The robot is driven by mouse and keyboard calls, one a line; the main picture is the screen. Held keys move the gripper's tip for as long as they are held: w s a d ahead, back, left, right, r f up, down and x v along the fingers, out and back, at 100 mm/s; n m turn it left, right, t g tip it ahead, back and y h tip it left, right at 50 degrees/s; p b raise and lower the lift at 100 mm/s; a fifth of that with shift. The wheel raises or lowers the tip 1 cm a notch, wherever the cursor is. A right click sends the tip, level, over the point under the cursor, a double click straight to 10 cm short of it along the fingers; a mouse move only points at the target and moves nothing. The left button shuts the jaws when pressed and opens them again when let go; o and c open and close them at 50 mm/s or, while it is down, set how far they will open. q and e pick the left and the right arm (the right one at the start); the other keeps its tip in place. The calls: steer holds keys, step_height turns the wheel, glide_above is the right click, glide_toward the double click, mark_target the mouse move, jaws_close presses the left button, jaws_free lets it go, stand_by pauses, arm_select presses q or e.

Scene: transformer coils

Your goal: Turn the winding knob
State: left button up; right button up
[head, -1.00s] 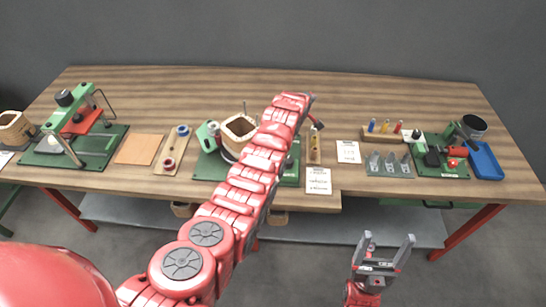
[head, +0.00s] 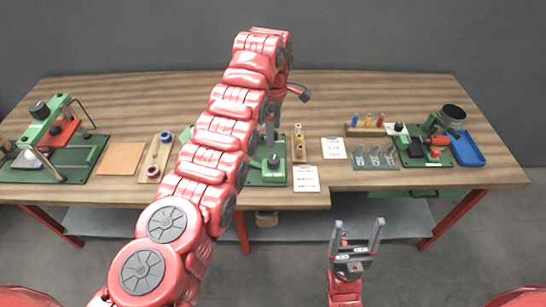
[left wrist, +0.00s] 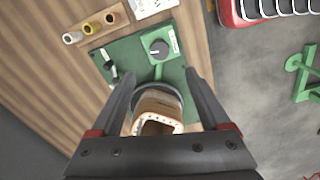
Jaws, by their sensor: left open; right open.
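A dark round knob (left wrist: 159,47) stands on the green winder plate (left wrist: 128,55) in the left wrist view, ahead of my fingertips. In the head view the knob (head: 272,162) shows on the same plate, just right of my left arm. My left gripper (left wrist: 160,82) is open above the plate, its fingers either side of a wooden coil former (left wrist: 158,108); I cannot tell whether they touch it. My right gripper (head: 360,236) is open and empty in front of the bench.
A rack with several small spools (head: 299,143) and a white card (head: 306,179) lie right of the plate. A green press (head: 45,125) stands far left, a blue tray (head: 466,149) far right. The bench between the cards and tray holds metal holders (head: 375,157).

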mark_target(274, 159)
arm_select(q)
step_height(274, 159, down, 9)
steer(key=shift+r+p, duration=0.15)
steer(key=shift+p, duration=1)
step_height(274, 159, down, 3)
steer(key=shift+r+b, duration=0.1)
steer(key=shift+b, duration=0.65)
steer(key=shift+f, duration=0.5)
steer(key=shift+c, duration=0.5)
jaws_close()
